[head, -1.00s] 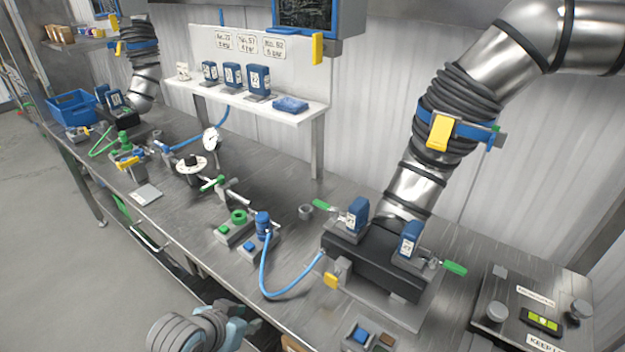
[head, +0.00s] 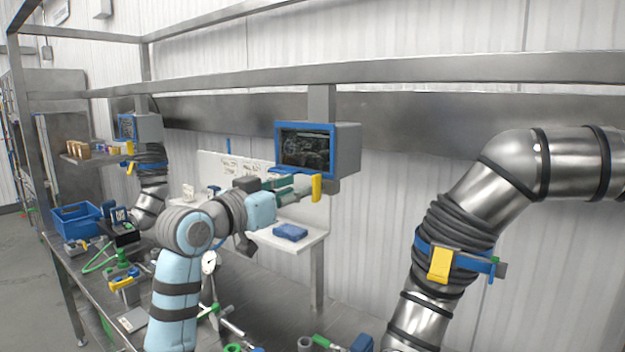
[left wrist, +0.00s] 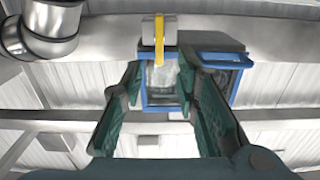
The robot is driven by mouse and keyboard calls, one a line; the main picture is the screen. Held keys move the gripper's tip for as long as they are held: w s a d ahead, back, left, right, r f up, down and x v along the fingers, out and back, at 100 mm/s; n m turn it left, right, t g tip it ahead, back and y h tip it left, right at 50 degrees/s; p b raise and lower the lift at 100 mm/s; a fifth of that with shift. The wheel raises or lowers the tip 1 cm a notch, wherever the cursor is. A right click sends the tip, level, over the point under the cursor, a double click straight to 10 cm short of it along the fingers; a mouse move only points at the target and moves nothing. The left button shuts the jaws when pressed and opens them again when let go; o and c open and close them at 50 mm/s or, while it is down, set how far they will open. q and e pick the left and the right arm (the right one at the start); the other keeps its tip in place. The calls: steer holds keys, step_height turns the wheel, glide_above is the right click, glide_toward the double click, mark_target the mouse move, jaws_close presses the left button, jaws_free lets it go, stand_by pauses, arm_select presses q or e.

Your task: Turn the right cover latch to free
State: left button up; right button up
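A yellow lever (head: 317,187), which looks like a latch, hangs at the lower right of a grey box with a blue-framed screen (head: 304,148). In the left wrist view the yellow lever (left wrist: 159,42) points down from a grey block, ahead of my fingers. My left gripper (head: 296,187) is raised just below the screen, its tips close to the lever; contact cannot be told. In the left wrist view the gripper (left wrist: 160,75) is open, its green fingers spread, with nothing held between them. My right gripper is not in view.
A steel beam (head: 420,70) runs above the screen box. A white shelf (head: 290,238) with a blue pack (head: 290,232) lies below my gripper. A large steel pipe with a yellow clip (head: 440,265) stands to the right. Valves and fittings crowd the bench.

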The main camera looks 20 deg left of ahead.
mark_target(313, 182)
arm_select(q)
steer(key=p+x, duration=0.1)
steer(key=x, duration=0.4)
steer(key=shift+w+d+r, duration=0.1)
steer(key=shift+w+d, duration=0.15)
steer(key=shift+w, duration=0.25)
